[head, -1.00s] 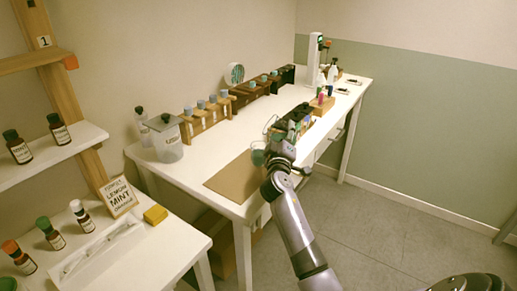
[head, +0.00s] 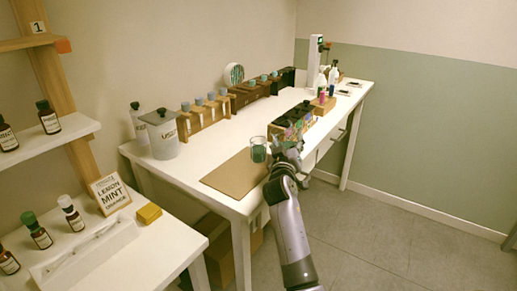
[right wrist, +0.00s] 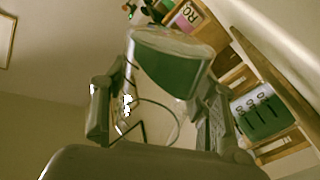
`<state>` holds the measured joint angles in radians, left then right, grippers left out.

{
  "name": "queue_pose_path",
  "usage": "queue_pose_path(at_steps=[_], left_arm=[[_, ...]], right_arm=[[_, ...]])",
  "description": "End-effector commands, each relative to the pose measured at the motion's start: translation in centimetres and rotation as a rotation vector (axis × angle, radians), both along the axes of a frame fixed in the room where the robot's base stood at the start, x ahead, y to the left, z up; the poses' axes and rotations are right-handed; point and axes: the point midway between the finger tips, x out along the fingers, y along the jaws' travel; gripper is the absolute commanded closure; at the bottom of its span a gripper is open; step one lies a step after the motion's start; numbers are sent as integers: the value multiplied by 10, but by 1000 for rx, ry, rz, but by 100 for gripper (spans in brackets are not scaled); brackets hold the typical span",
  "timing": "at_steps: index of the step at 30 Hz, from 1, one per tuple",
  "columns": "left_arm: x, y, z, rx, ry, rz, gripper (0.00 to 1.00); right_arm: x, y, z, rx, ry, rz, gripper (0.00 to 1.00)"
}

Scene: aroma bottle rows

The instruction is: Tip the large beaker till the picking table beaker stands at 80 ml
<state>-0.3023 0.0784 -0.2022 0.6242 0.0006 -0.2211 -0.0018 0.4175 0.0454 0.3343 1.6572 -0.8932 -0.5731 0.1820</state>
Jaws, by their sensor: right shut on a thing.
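My left gripper is not in view.
The middle of the long table is clear.

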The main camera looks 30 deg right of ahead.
Motion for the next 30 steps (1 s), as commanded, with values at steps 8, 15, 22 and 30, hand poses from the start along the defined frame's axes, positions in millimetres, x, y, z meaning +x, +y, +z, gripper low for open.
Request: queue_pose_path(at_steps=[8,15,22,30], left_arm=[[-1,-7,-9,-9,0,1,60],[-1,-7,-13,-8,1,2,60],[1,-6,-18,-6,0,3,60],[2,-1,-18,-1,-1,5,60]], right_arm=[[-1,-2,-5,45,-38,0,84],[-4,-5,-8,94,-76,-1,84],[-14,-18,-13,339,-265,-1,84],[-16,-21,-14,394,-308,0,84]])
